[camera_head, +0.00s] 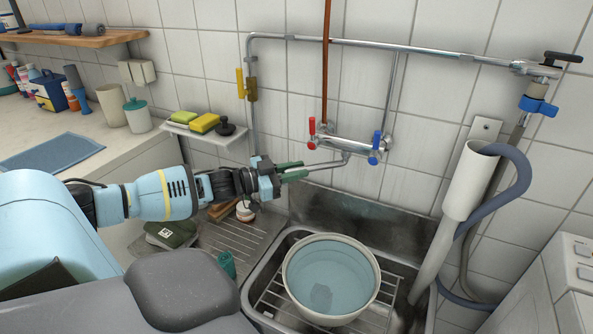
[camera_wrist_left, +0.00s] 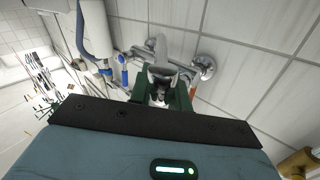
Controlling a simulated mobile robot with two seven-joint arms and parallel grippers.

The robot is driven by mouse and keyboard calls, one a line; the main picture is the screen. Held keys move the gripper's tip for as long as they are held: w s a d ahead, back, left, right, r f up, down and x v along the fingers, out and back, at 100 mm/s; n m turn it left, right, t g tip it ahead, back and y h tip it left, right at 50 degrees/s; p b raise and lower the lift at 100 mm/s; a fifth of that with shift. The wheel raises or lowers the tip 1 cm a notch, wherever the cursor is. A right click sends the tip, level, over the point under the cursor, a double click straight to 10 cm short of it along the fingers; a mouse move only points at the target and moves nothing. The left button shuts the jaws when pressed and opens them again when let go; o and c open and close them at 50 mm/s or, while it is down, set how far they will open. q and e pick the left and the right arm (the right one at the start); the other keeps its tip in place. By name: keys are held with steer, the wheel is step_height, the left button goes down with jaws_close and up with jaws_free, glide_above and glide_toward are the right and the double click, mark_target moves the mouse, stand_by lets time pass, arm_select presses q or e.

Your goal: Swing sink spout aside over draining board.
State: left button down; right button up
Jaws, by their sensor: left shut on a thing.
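The chrome spout (camera_head: 325,163) comes off the wall mixer tap (camera_head: 345,146), which has a red and a blue handle. It points to the left, toward the draining board side. My left gripper (camera_head: 292,171) has its green fingers shut on the spout's outer end. In the left wrist view the spout (camera_wrist_left: 161,74) runs between the green fingers (camera_wrist_left: 162,98); its tip is hidden. The ribbed draining board (camera_head: 236,240) lies left of the sink, partly hidden by my arm. My right gripper is not in view.
A round basin of water (camera_head: 289,276) stands on a rack in the sink (camera_head: 394,300). A soap shelf (camera_head: 204,135) with sponges is on the wall above my left forearm. A dark green cloth (camera_head: 172,234) and brushes lie by the draining board. A grey drain hose (camera_head: 519,175) hangs at right.

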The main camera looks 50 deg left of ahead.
arm_select(q)
steer(key=shift+d+f, duration=0.1)
steer(key=c, duration=1.3)
jaws_free()
steer(key=shift+c, duration=0.2)
